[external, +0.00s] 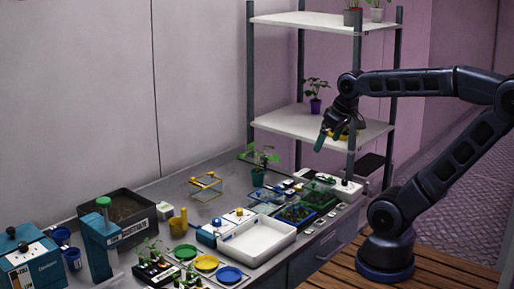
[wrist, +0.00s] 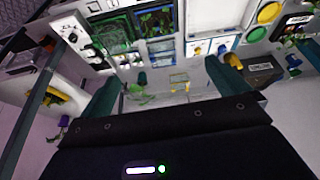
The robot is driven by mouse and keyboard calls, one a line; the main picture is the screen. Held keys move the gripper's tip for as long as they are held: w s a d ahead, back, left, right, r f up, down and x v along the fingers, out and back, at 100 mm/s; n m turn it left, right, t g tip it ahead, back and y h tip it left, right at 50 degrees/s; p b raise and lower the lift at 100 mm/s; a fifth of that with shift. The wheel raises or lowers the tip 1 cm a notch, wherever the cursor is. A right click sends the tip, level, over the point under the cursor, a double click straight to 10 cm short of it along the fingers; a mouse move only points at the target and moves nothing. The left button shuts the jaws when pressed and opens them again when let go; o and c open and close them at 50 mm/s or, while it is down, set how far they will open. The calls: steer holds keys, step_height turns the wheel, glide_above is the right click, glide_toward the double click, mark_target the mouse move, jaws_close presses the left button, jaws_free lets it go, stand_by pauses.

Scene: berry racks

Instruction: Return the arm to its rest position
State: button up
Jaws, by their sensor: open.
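My gripper (external: 327,137) hangs in the air at the front edge of the rack's lower shelf, its teal fingers pointing down and to the left. My arm reaches in from the right, bent high above its dark round base. In the wrist view the two teal fingers of my gripper (wrist: 165,82) stand wide apart with nothing between them. The bench lies beyond them, seen from above.
The shelf rack (external: 303,21) is close to my gripper, with a purple-potted plant (external: 315,105) and a yellow item (external: 358,122) on its lower shelf. Below, the bench holds a white tray (external: 257,255), a green-potted plant (external: 258,177) and blue devices (external: 100,250).

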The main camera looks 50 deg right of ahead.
steer(key=shift+s+d+f+m, duration=0.1)
steer(key=shift+s+f+m, duration=0.2)
steer(key=shift+s, duration=0.3)
